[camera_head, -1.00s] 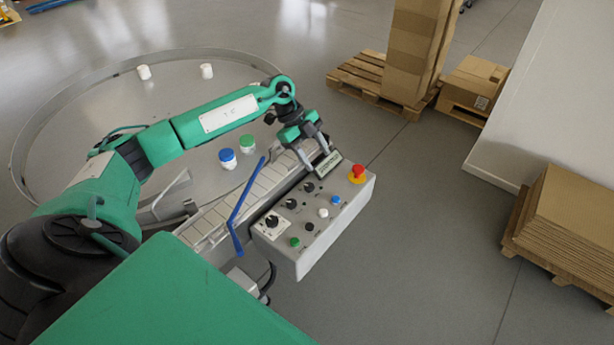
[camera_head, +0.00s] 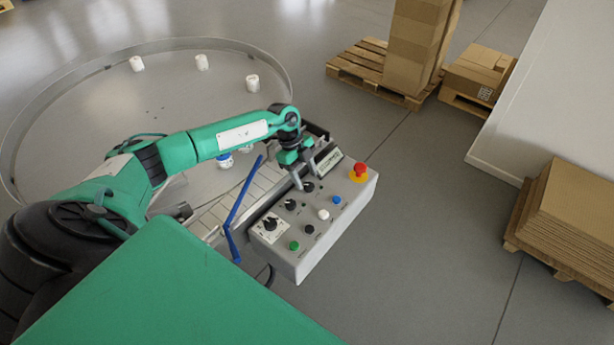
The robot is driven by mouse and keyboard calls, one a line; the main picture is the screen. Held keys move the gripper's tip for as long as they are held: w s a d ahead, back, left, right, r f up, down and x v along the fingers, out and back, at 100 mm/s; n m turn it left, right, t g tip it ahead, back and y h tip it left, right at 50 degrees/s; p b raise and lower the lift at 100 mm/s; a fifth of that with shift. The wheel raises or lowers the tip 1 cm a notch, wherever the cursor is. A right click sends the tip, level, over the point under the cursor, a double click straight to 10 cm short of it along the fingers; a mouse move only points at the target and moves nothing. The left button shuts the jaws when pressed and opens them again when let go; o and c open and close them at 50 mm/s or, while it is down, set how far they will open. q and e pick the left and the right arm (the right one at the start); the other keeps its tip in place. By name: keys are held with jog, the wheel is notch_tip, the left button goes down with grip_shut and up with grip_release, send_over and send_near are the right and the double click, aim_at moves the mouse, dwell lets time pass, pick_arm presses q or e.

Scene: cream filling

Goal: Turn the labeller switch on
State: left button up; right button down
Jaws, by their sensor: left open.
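The grey control box (camera_head: 336,228) stands right of centre, with a row of black rotary switches along its top face: a front one (camera_head: 270,223) on a white plate, a middle one (camera_head: 290,205) and a back one (camera_head: 308,187). The labels are too small to read, so I cannot tell which is the labeller switch. My left gripper (camera_head: 305,181) is open and points down at the back switch, with a finger close beside it. I cannot tell whether they touch. My right gripper is out of view.
A red emergency button (camera_head: 359,170) sits at the box's back corner, with blue (camera_head: 336,199), white (camera_head: 323,214) and green (camera_head: 294,245) buttons nearby. A blue rail (camera_head: 241,205) runs left of the box. White jars (camera_head: 252,83) stand on the round table. Pallets with cardboard stand right.

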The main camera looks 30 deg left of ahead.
aim_at(309, 188)
pick_arm(q)
jog(key=shift+d+f, duration=0.3)
jog(key=shift+f, duration=0.25)
jog(key=shift+d+f, duration=0.15)
jog(key=shift+f, duration=0.4)
jog(key=c, duration=0.9)
jog(key=shift+c, duration=0.3)
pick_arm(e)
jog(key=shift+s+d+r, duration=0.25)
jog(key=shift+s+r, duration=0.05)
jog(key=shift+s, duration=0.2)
